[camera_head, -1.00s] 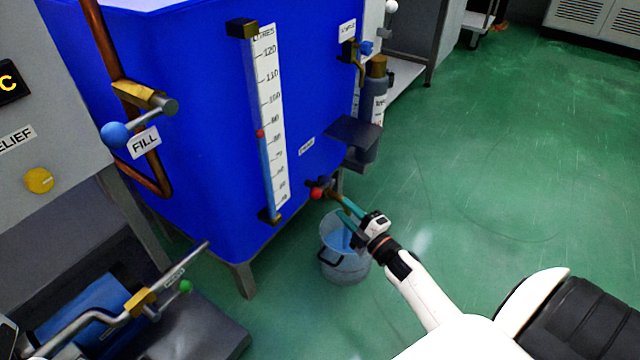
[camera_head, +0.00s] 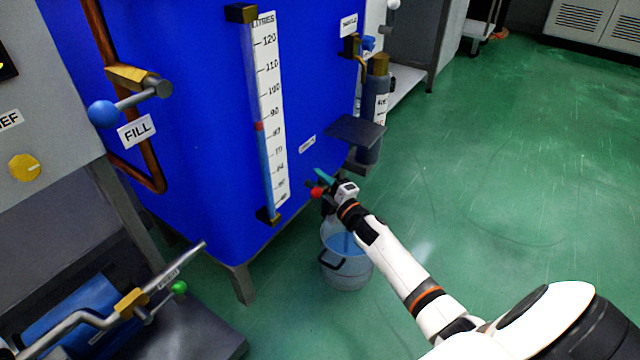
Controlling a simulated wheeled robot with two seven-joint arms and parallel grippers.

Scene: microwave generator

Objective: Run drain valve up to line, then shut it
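The blue tank (camera_head: 215,160) carries a level gauge (camera_head: 267,110) with a scale in litres. A red mark (camera_head: 259,126) sits on the tube between 80 and 90; blue shows in the tube below it, and the exact level is too small to read. The drain valve's red knob (camera_head: 317,192) is low on the tank's front. My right gripper (camera_head: 323,178) is at the valve, its teal fingers just above and beside the knob. The gripper body hides part of the valve, and I cannot tell contact or finger opening. My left gripper is not in view.
A clear bucket (camera_head: 346,272) with bluish water stands on the floor under the drain. A FILL valve with a blue knob (camera_head: 104,113) is at left. A pipe with a green knob (camera_head: 179,288) is lower left. A grey shelf (camera_head: 355,131) juts out above the drain. Green floor is free at right.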

